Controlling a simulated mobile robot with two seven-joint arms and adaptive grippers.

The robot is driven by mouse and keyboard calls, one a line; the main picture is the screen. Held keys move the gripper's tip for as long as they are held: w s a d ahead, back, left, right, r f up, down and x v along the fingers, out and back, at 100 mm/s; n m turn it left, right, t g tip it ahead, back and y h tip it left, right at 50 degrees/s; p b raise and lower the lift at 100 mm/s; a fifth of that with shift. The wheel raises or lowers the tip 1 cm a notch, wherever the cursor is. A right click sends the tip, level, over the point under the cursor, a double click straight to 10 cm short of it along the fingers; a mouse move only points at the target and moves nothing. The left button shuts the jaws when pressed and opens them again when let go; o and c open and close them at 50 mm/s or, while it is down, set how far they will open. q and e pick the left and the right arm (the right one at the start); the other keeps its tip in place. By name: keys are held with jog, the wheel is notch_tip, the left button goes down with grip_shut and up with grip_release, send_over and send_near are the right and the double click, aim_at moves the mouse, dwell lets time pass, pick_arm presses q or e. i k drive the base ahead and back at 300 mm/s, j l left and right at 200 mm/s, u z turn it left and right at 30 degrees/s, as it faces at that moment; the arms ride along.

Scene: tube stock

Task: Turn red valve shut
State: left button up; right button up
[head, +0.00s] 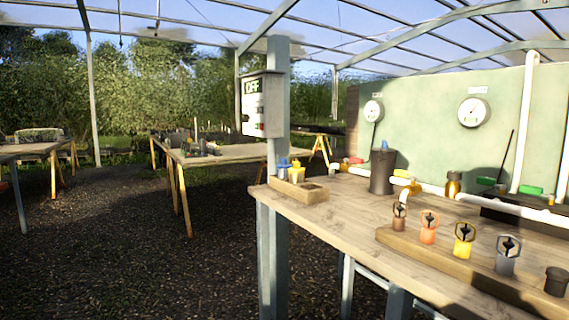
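A small red piece (354,160) sits near the left end of the white pipe (432,188) at the back of the right workbench. It may be the red valve's handle, but it is too small to tell its position. Yellow pieces (402,173) and green handles (530,190) sit farther right along the same pipework. Neither of my grippers shows in the head view.
The wooden workbench (350,205) carries a dark canister (382,170), a small wooden box (297,193) and a wooden rack (450,262) with several coloured fittings. A post (275,240) with a control box (262,105) stands at its left corner. Dark ground lies open at left.

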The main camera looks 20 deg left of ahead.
aim_at(356, 160)
jog(key=i+j+z, duration=0.15)
jog(key=j+z, duration=0.25)
jog(key=j, duration=0.25)
jog(key=j+z, duration=0.35)
jog(key=j, duration=0.3)
jog(key=j+z, duration=0.4)
jog(key=j, duration=0.3)
jog(key=k+j+z, duration=0.1)
jog(key=j+z, duration=0.25)
jog(key=j, duration=0.3)
